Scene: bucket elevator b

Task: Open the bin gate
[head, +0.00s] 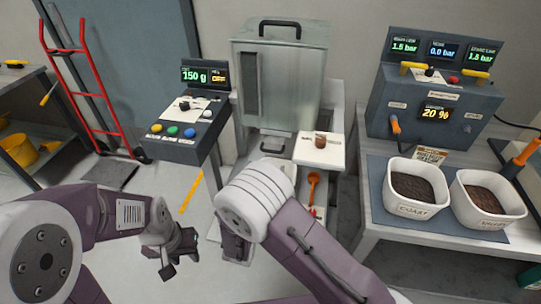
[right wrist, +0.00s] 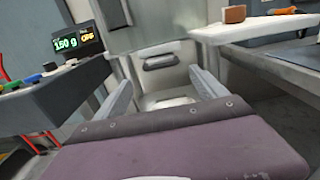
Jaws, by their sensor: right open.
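The metal bin (head: 300,75) stands at the back centre, with a dark handle on top. The bin gate's handle (head: 272,145) is a small dark bar low on its front; it also shows ahead in the right wrist view (right wrist: 160,62). My right gripper (right wrist: 163,88) is open and empty, its two grey fingers apart on either side of the line to the gate handle, short of it. In the head view my right arm hides it. My left gripper (head: 177,254) hangs low at the left, away from the bin; its jaw gap is unclear.
A control box (head: 187,135) reading 150 g stands left of the bin. A white shelf (head: 318,150) holding a small brown block juts out on the right. The right table carries a control panel (head: 430,95) and two tubs (head: 415,208) (head: 487,215). A red hand truck (head: 90,90) stands left.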

